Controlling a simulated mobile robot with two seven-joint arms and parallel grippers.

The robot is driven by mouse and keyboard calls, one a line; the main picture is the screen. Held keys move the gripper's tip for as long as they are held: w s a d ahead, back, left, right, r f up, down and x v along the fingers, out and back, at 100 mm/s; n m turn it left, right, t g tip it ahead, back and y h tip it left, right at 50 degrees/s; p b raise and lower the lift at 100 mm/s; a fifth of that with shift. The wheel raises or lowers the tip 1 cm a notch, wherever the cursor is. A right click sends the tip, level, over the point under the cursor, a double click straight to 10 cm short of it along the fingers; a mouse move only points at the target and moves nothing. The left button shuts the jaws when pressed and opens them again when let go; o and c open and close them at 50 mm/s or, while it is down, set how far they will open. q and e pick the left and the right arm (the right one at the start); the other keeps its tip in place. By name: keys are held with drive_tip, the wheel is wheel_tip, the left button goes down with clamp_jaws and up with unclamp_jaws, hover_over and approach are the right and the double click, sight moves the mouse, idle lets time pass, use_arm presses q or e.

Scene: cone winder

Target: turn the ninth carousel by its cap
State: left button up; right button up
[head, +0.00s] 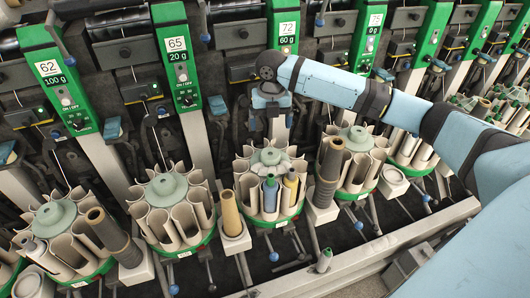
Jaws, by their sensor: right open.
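A row of round carousels runs along the machine front, each with pale upright pockets and a grey-green cap on top. My right gripper (270,122) points down, open and empty, above the middle carousel (268,215) and its cap (269,157). The fingertips appear a little above and behind the cap; contact cannot be made out. This carousel holds a few bobbins, one blue-grey (270,194) and one yellowish (291,187). Which carousel is the ninth is not marked. My left gripper is not in view.
Neighbouring carousels (166,190) and (357,140) stand close on both sides. Upright tubes stand between them, one tan (231,213) and one dark (330,170). Green numbered panels (285,28) rise behind. A small bobbin (324,261) is on the front rail.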

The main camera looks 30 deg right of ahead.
sight(271, 153)
drive_tip(key=f, duration=1.3)
drive_tip(key=shift+s+f, duration=0.2)
drive_tip(key=shift+c, duration=0.4)
drive_tip(key=c, duration=1.2)
